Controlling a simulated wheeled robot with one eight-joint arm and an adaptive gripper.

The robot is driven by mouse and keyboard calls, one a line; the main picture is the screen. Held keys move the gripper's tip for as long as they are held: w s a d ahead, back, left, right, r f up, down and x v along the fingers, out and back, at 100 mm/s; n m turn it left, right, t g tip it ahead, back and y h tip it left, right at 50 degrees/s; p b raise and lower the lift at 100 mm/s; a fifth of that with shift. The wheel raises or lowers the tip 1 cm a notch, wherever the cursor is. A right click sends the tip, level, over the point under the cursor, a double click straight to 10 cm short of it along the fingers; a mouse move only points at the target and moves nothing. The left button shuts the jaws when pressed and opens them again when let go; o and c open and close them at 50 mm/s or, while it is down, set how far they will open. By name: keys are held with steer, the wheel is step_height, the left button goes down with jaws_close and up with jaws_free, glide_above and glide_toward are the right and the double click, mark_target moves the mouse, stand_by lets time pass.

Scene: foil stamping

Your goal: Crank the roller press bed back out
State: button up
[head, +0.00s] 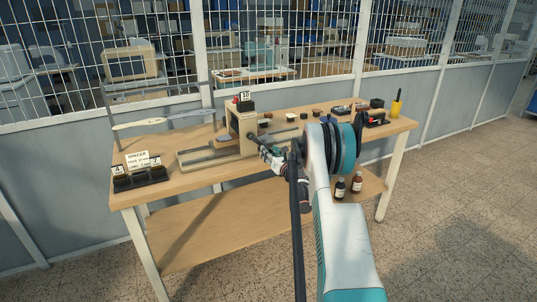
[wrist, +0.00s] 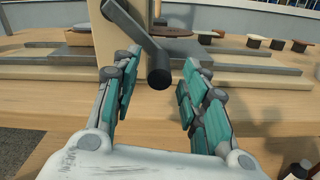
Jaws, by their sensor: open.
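The roller press (head: 240,130) stands on the wooden workbench, a beige upright frame with its bed (head: 200,154) reaching out to the left along the bench. In the wrist view the press frame (wrist: 95,40) is straight ahead. Its grey crank arm (wrist: 130,20) slants down to a dark round handle knob (wrist: 159,77). My gripper (wrist: 158,80) is open, its teal-padded fingers on either side of the knob, with gaps showing on both sides. In the head view my gripper (head: 268,155) is at the press's front, and my arm partly hides the bench behind it.
A black tray with a label card (head: 138,160) sits at the bench's left end. Several small round pieces (head: 292,116) lie right of the press. A yellow cup (head: 396,108) stands at the right end. Two bottles (head: 348,186) stand on the lower shelf. A mesh partition runs behind.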

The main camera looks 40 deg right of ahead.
steer(key=shift+x, duration=0.75)
jaws_close()
